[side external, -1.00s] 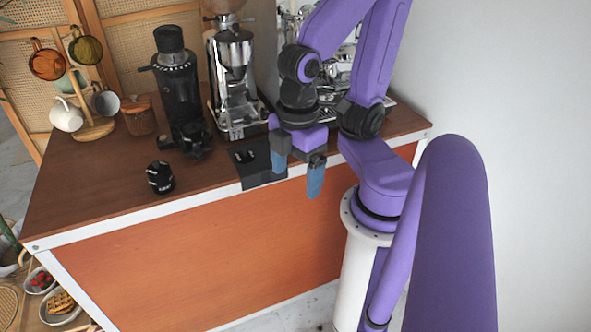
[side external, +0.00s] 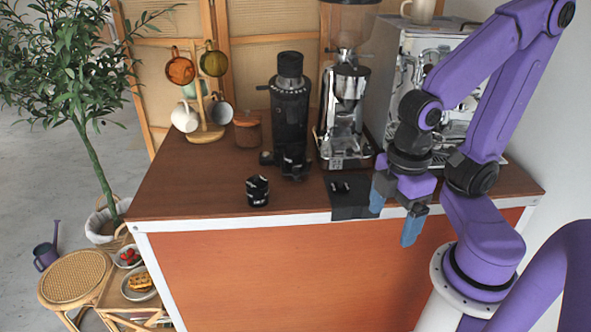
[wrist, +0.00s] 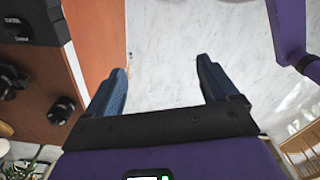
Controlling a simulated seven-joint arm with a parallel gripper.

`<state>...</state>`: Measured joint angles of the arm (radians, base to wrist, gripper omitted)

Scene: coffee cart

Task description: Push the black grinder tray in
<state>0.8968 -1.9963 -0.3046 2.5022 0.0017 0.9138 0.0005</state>
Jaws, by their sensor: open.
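A flat black tray-like piece (side external: 352,207) lies at the counter's front edge and laps over the white edging, in front of the silver grinder (side external: 346,110). A black piece (wrist: 45,30) at the counter edge shows at the top left in the wrist view. A tall black grinder (side external: 289,115) stands to the left of the silver one. I cannot tell whether the black piece belongs to either grinder. My gripper (side external: 393,222) is open and empty, pointing down just right of the black piece, at the counter's front edge. Its blue fingers (wrist: 162,72) are apart over the floor in the wrist view.
A small black cup (side external: 257,191) stands on the wooden counter (side external: 200,190), left of the black piece. A mug tree (side external: 205,130) and a lidded jar (side external: 247,130) stand at the back left. An espresso machine (side external: 398,75) is behind my arm. The counter's front left is bare.

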